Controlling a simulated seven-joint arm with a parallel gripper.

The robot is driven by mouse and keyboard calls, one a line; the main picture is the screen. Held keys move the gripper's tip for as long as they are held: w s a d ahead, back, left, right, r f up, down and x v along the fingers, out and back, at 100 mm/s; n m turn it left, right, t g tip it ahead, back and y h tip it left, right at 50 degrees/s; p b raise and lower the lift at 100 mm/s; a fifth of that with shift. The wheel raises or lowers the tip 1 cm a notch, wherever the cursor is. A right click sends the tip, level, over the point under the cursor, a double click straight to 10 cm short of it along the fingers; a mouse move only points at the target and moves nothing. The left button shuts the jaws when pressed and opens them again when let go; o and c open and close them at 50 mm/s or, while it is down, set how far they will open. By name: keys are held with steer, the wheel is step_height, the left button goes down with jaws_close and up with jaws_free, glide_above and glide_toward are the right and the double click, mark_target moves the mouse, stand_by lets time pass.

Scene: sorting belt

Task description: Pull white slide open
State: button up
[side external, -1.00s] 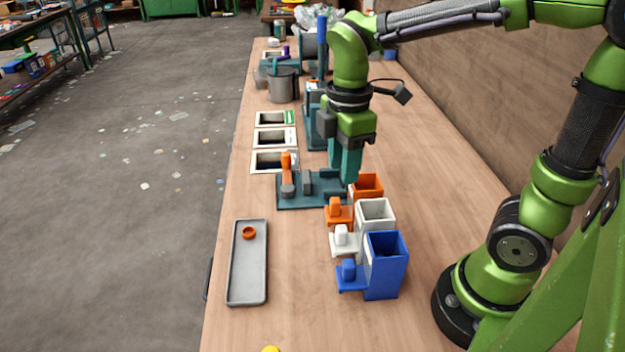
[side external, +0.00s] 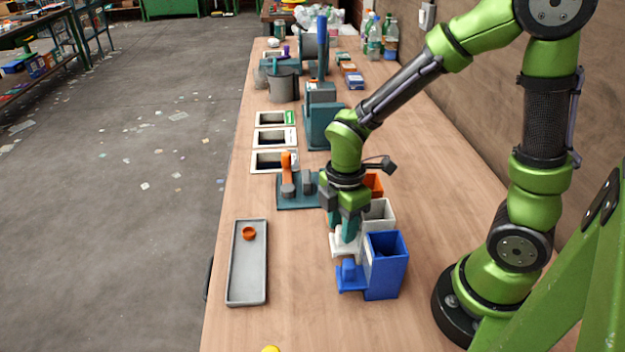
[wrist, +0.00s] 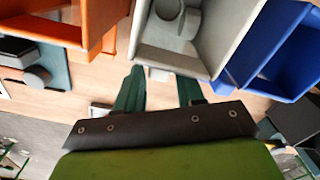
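The white dispenser (side external: 378,210) stands between the orange and blue ones. Its white slide (side external: 337,245) sticks out to the left at its foot, partly hidden by my gripper. My gripper (side external: 348,236) points down at the slide. In the wrist view, its two teal fingers (wrist: 160,95) are apart with bare table showing between them. The white dispenser (wrist: 178,56) is just ahead of the fingertips there, with grey round pieces inside. I cannot tell whether a finger touches the slide's knob.
The blue dispenser (side external: 386,268) with its blue slide (side external: 348,275) stands close in front. The orange dispenser (side external: 374,184) is behind, partly hidden by my wrist. Table between tray and dispensers is clear.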

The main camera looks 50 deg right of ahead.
steer(key=shift+f, duration=1.15)
jaws_close()
